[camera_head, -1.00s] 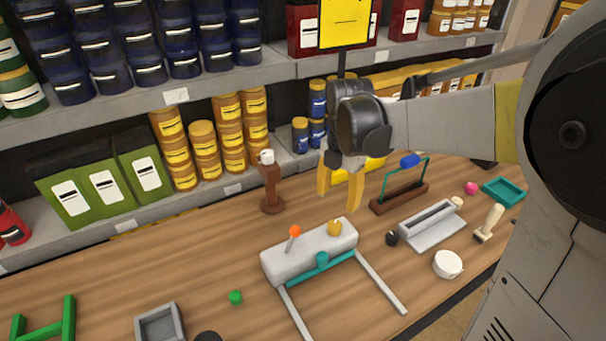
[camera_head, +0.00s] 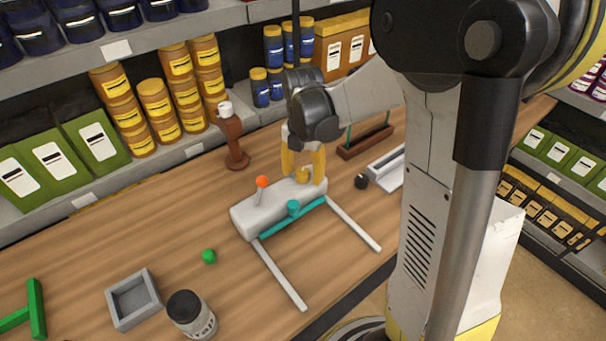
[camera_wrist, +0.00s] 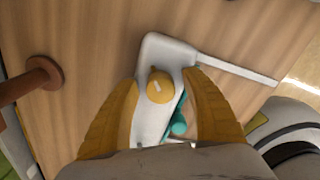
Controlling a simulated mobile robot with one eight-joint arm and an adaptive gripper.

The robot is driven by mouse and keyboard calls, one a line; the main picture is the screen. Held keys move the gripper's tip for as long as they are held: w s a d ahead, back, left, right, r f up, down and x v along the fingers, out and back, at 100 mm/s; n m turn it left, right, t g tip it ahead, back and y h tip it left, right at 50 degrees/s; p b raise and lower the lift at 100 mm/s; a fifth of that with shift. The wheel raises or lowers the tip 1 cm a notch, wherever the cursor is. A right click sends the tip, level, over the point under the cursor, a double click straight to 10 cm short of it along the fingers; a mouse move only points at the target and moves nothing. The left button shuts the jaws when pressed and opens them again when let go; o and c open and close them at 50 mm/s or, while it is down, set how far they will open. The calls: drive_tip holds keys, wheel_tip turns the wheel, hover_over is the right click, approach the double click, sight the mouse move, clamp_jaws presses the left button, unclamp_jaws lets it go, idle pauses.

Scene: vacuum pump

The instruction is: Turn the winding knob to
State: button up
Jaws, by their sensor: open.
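The vacuum pump is a white block (camera_head: 250,215) on the wooden table, with an orange-tipped lever (camera_head: 262,183), a teal bar (camera_head: 293,216) along its front and two pale rails. My gripper (camera_head: 303,166) is open and points down over that end. In the wrist view its two yellow fingers (camera_wrist: 163,108) stand on either side of the knob, apart from it. Its exact height over the knob is hard to tell.
A brown wooden stand (camera_head: 234,142) is behind the pump. A grey tray (camera_head: 134,299), a dark-lidded jar (camera_head: 191,315) and a green knob (camera_head: 209,256) lie to the left. A small black object (camera_head: 361,181) and a grey-white device (camera_head: 388,171) are at right.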

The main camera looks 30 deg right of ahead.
drive_tip(key=c, duration=1.2)
drive_tip(key=shift+m, duration=0.4)
